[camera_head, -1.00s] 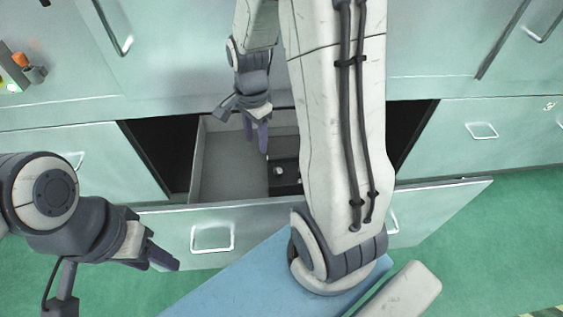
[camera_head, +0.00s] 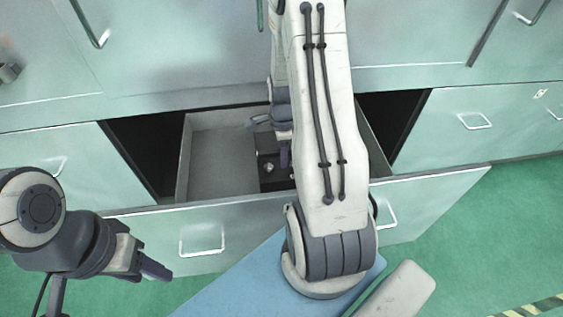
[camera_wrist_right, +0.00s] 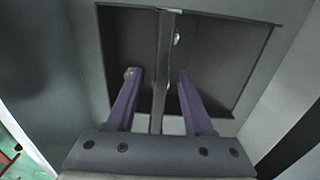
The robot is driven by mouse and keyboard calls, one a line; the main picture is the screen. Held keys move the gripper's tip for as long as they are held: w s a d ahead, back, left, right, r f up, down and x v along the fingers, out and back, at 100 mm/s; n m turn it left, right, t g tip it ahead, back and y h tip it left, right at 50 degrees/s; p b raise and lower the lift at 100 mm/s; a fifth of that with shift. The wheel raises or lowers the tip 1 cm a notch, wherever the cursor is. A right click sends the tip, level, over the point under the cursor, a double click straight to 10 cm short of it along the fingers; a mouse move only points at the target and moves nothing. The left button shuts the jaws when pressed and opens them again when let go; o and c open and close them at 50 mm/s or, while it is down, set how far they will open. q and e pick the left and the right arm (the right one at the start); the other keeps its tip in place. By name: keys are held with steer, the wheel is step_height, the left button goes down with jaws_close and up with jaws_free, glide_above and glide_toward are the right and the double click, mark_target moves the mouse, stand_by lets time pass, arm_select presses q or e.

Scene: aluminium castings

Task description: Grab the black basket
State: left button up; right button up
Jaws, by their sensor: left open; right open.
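The black basket (camera_head: 268,184) sits inside the open drawer, right of the drawer's middle, and my right arm hides part of it. In the right wrist view it is a dark rectangular basket (camera_wrist_right: 222,45) with a grey bar running lengthwise across its middle and small light objects inside. My right gripper (camera_head: 284,156) is over the basket; in the wrist view its purple fingers (camera_wrist_right: 158,74) are open, one on each side of the bar, with a gap showing. Whether they touch the basket is unclear. My left gripper (camera_head: 156,271) is open and empty, in front of the drawer at the left.
The open drawer (camera_head: 245,210) has free floor left of the basket. Its walls stand close around my right gripper. Closed pale green cabinet fronts with handles (camera_head: 476,121) lie on both sides and above.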

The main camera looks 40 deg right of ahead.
steer(key=shift+f, duration=0.95)
steer(key=shift+c, duration=0.3)
jaws_close()
steer(key=shift+r, duration=0.1)
stand_by(0.3)
